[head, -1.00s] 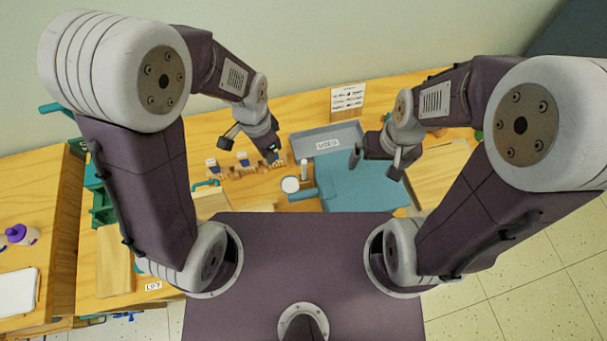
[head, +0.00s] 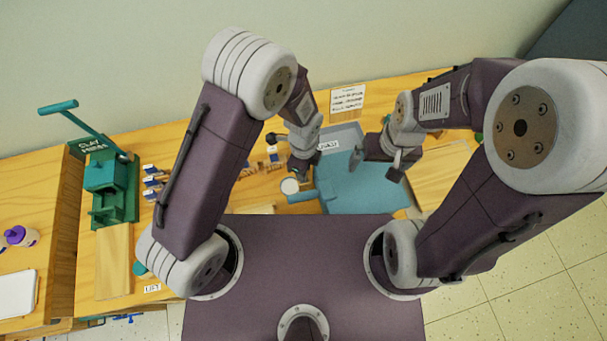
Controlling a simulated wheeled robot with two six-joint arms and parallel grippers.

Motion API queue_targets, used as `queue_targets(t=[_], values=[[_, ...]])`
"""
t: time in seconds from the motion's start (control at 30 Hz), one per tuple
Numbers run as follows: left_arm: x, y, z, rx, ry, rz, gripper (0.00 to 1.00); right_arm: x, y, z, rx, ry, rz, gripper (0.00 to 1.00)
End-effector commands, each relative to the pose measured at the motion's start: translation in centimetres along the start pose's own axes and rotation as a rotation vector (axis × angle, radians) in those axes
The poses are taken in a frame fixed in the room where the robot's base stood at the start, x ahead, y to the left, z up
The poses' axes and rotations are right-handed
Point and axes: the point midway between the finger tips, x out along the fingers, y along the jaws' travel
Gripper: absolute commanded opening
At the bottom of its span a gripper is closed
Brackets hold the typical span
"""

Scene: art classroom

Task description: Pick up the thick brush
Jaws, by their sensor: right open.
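I cannot make out the thick brush for certain in the head view. Small wooden pieces in a row (head: 262,167) lie left of my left gripper, partly hidden by my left arm. My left gripper (head: 285,155) is above the table near the grey tray's left end, its fingers seemingly apart; what lies under it is hidden. My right gripper (head: 375,166) is open and empty over the blue mat (head: 355,195).
A grey labelled tray (head: 345,138) stands behind the mat. A round white-topped item (head: 290,186) and a teal item (head: 301,196) are at the mat's left edge. A green clay press (head: 108,180) stands at left, beside several blue-and-white items (head: 150,182). A wooden board (head: 440,170) lies at right.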

Motion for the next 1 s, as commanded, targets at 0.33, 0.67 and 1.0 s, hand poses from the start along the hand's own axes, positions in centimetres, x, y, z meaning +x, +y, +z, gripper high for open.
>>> queue_targets(t=[0.33, 0.67, 1.0], values=[[2.5, 0.0, 0.0, -0.001, 0.000, -0.001, 0.27, -0.3, 0.0, 0.0, 0.000, 0.000, 0.000, 1.00], [2.4, 0.0, 0.0, -0.001, 0.000, -0.001, 0.00, -0.3, 0.0, 0.0, 0.000, 0.000, 0.000, 1.00], [0.2, -0.2, 0.0, -0.001, 0.001, -0.006, 0.00, -0.1, 0.0, 0.0, 0.000, 0.000, 0.000, 1.00]])
